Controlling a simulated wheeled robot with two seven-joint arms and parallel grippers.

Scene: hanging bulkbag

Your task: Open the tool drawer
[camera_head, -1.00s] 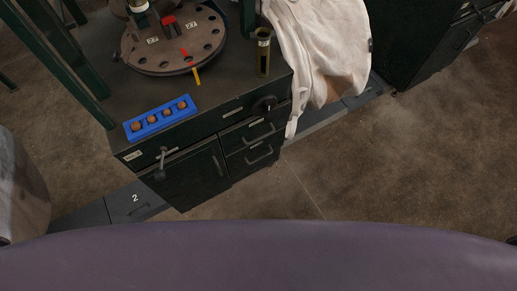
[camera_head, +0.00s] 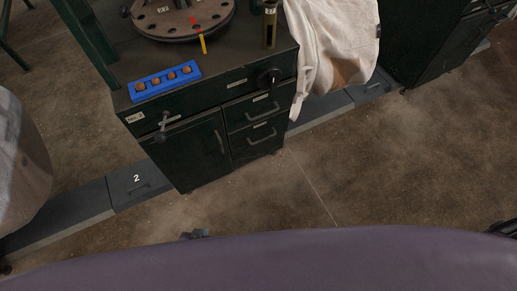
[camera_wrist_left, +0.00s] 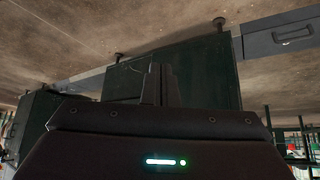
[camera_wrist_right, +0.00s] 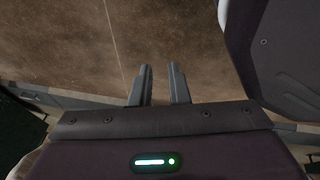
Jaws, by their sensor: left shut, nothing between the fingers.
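A dark green cabinet (camera_head: 185,160) stands ahead of me. Its right side has two small drawers, an upper one (camera_head: 259,107) and a lower one (camera_head: 262,132), each with a bar handle; both look shut. Their labels are too small to read. A door with a vertical handle is at left. My left gripper (camera_head: 195,234) is low in front of the cabinet, apart from it; its fingers are together and empty in the left wrist view (camera_wrist_left: 158,84). My right gripper is at the head view's right edge (camera_head: 503,227); the right wrist view (camera_wrist_right: 160,84) shows its fingers apart over bare floor.
On the cabinet top are a blue tray (camera_head: 166,82) of brown balls, a round holed plate (camera_head: 180,20) and an olive tube (camera_head: 270,25). White cloth (camera_head: 335,40) hangs at right. A grey floor-level plinth (camera_head: 80,208) runs beside the cabinet. The floor in front is clear.

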